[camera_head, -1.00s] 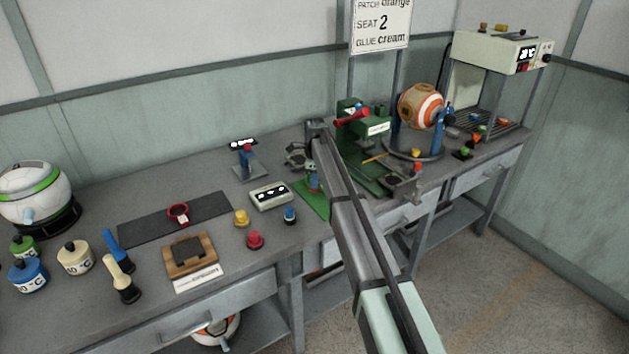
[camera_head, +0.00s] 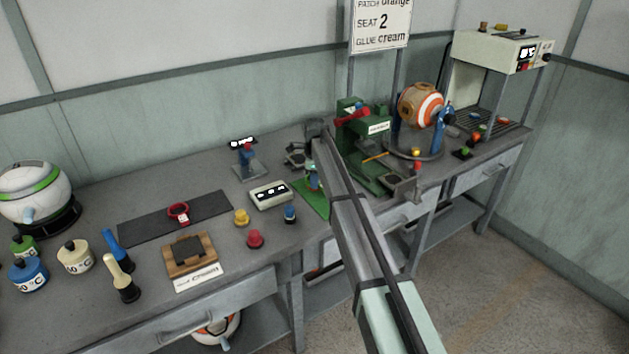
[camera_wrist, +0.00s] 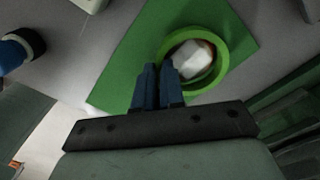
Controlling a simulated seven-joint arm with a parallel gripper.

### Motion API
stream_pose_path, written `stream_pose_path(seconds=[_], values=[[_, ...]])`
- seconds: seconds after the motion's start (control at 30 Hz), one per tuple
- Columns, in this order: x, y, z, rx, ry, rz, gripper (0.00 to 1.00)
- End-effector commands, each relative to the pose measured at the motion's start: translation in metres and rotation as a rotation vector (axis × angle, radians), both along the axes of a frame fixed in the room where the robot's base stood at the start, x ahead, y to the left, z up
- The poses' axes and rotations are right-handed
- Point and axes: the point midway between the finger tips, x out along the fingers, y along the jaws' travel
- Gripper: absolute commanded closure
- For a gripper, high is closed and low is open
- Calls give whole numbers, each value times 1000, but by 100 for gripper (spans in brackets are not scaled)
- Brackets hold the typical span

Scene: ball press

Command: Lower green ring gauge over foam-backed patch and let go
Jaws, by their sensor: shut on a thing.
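The green ring gauge (camera_wrist: 221,45) shows in the wrist view over a green mat (camera_wrist: 135,75). A whitish patch with a reddish-brown part (camera_wrist: 193,57) shows inside the ring's opening. My gripper (camera_wrist: 159,70) has its blue fingers shut on the ring's left rim. I cannot tell whether the ring touches the mat or is slightly above it. In the head view, my gripper (camera_head: 313,180) is above the green mat (camera_head: 312,202), partly covered by my arm, and the ring and patch are too small to make out.
A green press (camera_head: 372,150) stands close on the right.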

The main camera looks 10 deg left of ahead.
Motion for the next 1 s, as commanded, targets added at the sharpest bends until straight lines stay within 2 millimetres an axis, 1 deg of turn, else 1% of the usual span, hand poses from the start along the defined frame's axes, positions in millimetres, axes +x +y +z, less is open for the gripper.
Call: stream_pose_path(seconds=[0.83,0.87,1.0], values=[[0,0,-5,0,0,0,100],[0,0,-5,0,0,0,90],[0,0,-5,0,0,0,77]])
